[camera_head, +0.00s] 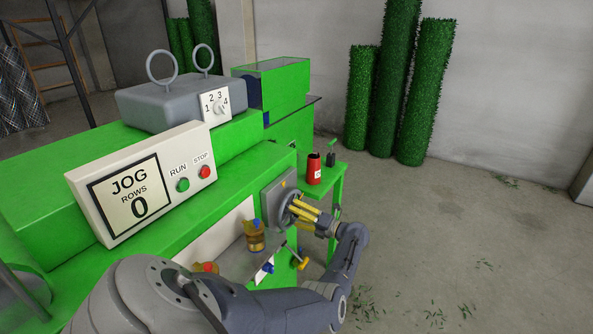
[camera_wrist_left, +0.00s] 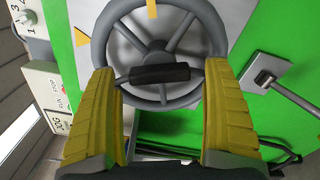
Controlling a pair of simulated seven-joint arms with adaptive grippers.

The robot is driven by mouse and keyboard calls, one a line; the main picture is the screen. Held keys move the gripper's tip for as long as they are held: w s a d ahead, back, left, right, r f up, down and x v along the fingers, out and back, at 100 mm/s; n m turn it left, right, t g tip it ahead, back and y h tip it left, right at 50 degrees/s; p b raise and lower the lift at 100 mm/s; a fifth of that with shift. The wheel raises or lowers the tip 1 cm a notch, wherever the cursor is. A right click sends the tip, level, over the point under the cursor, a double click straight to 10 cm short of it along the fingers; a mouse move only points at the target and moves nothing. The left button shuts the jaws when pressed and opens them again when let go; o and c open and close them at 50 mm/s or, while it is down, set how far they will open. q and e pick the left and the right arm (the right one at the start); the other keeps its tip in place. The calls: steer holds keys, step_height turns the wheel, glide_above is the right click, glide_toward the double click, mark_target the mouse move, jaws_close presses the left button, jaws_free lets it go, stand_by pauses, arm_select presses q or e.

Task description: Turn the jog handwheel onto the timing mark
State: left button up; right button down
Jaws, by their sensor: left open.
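The grey spoked jog handwheel (camera_wrist_left: 158,45) fills the upper middle of the left wrist view; a sliver of its rim (camera_head: 281,207) shows in the head view. A dark bar-shaped handle (camera_wrist_left: 160,74) lies across it. A yellow stripe (camera_wrist_left: 152,8) is at the rim's top in the wrist view. A yellow triangle (camera_wrist_left: 82,38) sits on the pale plate, left of the stripe and apart from it. My left gripper (camera_wrist_left: 160,70) is open, with its yellow fingers on either side of the handle; contact cannot be told. In the head view my left gripper (camera_head: 304,209) partly hides the wheel.
A control panel (camera_head: 140,190) reads JOG ROWS 0, with green and red buttons. A red can (camera_head: 314,169) stands on a green side table (camera_head: 340,180). A lever (camera_wrist_left: 280,82) juts out right of the wheel. Open floor (camera_head: 460,240) lies to the right.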

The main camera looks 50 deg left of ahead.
arm_select(q)
steer(key=c, duration=1.6)
steer(key=shift+s+a, duration=0.1)
